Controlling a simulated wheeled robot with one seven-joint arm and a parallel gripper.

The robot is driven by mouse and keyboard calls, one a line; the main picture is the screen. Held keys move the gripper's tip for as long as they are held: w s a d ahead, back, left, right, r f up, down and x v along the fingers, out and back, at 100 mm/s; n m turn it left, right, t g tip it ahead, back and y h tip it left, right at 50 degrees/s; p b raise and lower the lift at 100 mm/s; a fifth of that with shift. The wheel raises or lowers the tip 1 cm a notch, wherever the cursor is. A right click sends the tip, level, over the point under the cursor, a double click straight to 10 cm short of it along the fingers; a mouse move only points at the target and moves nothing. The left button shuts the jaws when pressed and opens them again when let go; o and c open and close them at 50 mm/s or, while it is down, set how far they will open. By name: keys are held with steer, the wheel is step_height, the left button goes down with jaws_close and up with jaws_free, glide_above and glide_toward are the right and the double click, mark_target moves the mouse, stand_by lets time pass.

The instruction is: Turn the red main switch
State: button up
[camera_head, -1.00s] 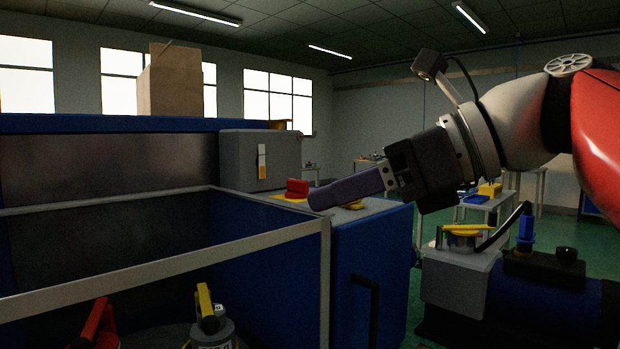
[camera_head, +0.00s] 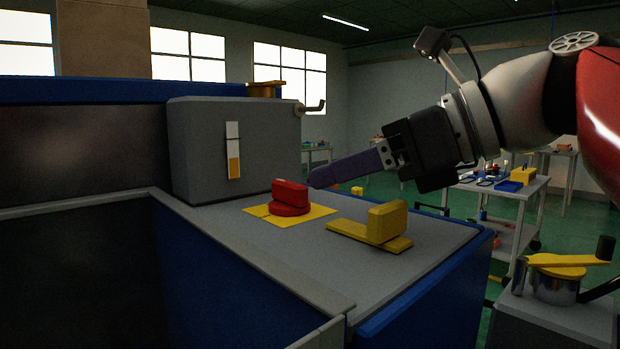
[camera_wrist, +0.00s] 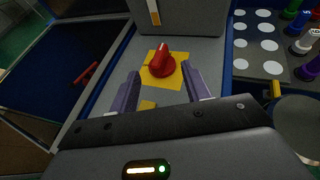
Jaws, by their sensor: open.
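The red main switch (camera_head: 289,198) is a round red knob with a raised grip bar. It sits on a yellow square plate (camera_head: 257,211) on the grey top of the blue cabinet. In the wrist view the red switch (camera_wrist: 161,63) lies ahead of and between the two purple fingers. My gripper (camera_head: 318,180) is open and empty, to the right of the switch in the head view. It also shows in the wrist view (camera_wrist: 162,85), with its fingers apart and the switch beyond their tips.
A yellow handle (camera_head: 385,224) stands on the cabinet top in front of the switch. A grey box (camera_head: 235,150) with a white and yellow gauge stands behind. A framed recess opens at left. In the wrist view, a tray with white round spots (camera_wrist: 258,45) lies at right.

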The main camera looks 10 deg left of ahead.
mark_target(289, 196)
steer(key=x, duration=0.6)
jaws_close()
